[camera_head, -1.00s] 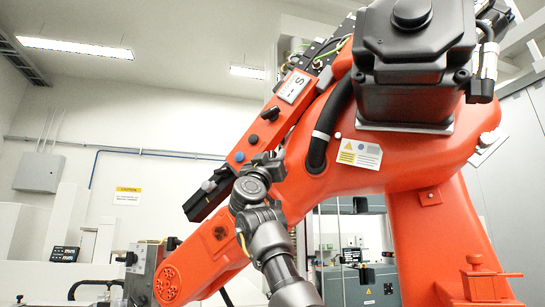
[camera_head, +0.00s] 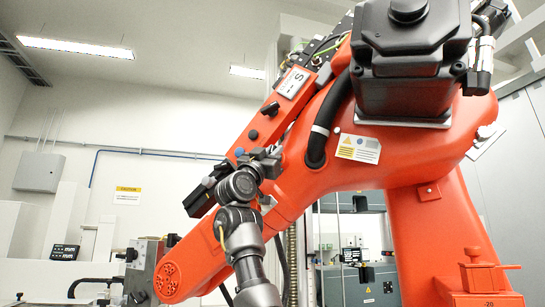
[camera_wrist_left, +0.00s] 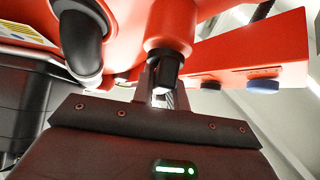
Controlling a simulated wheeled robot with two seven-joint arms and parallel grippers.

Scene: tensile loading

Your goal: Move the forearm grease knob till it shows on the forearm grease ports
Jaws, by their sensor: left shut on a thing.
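My left gripper (camera_head: 266,160) is against the orange forearm (camera_head: 284,112) of the big robot. In the left wrist view its fingers (camera_wrist_left: 163,88) are shut on a black knob (camera_wrist_left: 166,70) that sits at the end of a red cylinder (camera_wrist_left: 171,25). I take this black knob for the grease knob, but no label shows. In the head view my gripper hides it. A black knob (camera_head: 270,108) and a dark knob (camera_head: 253,134) stand higher on the forearm. A blue knob (camera_wrist_left: 262,86) shows in the left wrist view. I cannot pick out the grease ports for certain. My right gripper is not in view.
A black motor housing (camera_head: 414,60) and a thick black hose (camera_head: 328,120) are to the right of my gripper. A warning label (camera_head: 358,148) is on the orange body. Open space lies to the left, before the white wall (camera_head: 130,110).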

